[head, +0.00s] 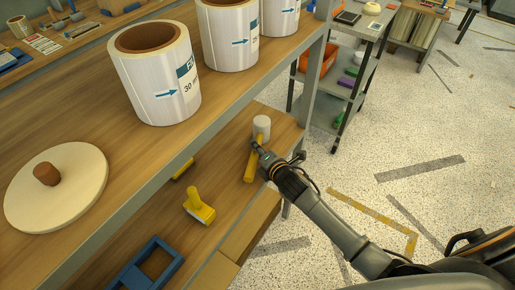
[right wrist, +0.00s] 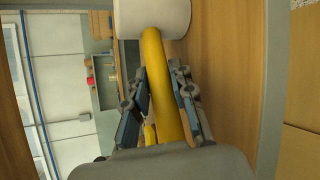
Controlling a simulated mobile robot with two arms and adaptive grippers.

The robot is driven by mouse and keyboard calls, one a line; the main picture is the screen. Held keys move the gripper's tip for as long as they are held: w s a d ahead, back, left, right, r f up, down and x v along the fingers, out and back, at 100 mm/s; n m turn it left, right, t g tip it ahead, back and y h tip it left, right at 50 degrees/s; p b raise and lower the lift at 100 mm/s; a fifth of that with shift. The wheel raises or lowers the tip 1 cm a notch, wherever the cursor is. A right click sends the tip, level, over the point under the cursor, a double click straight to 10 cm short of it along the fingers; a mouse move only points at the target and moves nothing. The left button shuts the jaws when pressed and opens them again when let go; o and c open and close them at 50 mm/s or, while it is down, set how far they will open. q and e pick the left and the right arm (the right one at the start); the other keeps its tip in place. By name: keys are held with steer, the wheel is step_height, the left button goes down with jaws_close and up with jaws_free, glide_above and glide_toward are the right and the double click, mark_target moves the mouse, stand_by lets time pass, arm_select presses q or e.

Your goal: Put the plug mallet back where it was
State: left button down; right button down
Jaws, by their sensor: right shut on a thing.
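The plug mallet has a white cylindrical head (head: 262,124) and a yellow handle (head: 249,167). It is at the right end of the lower wooden shelf (head: 228,172) in the head view. My right gripper (head: 261,150) is shut on the handle just below the head. In the right wrist view the yellow handle (right wrist: 160,85) runs between the fingers, with the white head (right wrist: 152,16) beyond the fingertips at the top. I cannot tell whether the mallet touches the shelf. My left gripper is not in view.
A yellow tool (head: 199,207) and a blue frame (head: 146,270) lie on the lower shelf. The upper shelf (head: 90,140) overhangs it at left, bearing large label rolls (head: 155,80) and a round wooden disc (head: 75,205).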

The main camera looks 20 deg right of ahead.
steer(key=c, duration=1.1)
jaws_free()
steer(key=shift+f, duration=0.1)
steer(key=v, duration=1.2)
